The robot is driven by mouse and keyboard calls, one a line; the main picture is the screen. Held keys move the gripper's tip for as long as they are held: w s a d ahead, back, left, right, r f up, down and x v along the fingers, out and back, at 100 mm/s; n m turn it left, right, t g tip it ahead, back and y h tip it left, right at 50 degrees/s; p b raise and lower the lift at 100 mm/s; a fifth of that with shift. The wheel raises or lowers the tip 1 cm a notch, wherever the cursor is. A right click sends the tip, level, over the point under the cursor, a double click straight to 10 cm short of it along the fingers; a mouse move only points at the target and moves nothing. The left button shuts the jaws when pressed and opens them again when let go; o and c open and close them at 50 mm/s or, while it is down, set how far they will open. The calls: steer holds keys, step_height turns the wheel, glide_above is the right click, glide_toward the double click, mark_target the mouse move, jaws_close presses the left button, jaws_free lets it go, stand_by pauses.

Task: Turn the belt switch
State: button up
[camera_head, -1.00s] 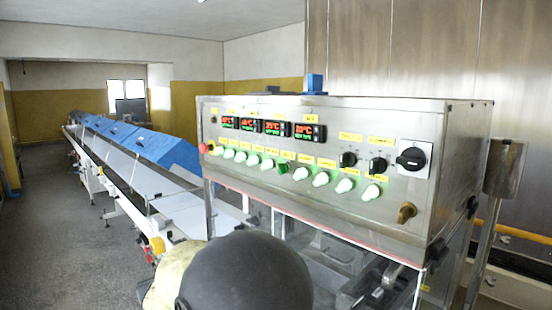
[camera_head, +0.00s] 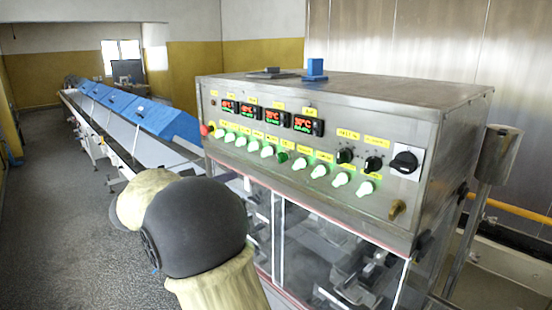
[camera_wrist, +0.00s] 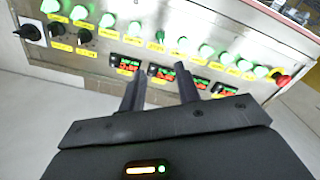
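The control panel (camera_head: 330,185) is a steel box with a row of switches under yellow labels, too small to read, so I cannot tell which is the belt switch. Several knobs glow green, such as one (camera_head: 300,163). Two small black knobs (camera_head: 345,155) (camera_head: 373,163) and a large black rotary knob (camera_head: 404,162) on a white plate sit at the right. In the wrist view the panel appears upside down, with the black knobs (camera_wrist: 84,36) at the left. My gripper (camera_wrist: 157,70) is open and empty, its fingers in front of the red displays, apparently touching no knob. The head view does not show it.
A red push button (camera_head: 204,130) is at the panel's left end and a brass fitting (camera_head: 397,209) at its lower right. Clear panes (camera_head: 310,250) are below. A long conveyor with blue covers (camera_head: 165,118) runs back left. Open floor (camera_head: 50,210) lies left.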

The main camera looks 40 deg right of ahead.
steer(key=p, duration=0.7)
glide_toward(279, 159)
steer(key=d, duration=0.9)
steer(key=shift+w, duration=0.4)
steer(key=shift+f, duration=0.1)
jaws_close()
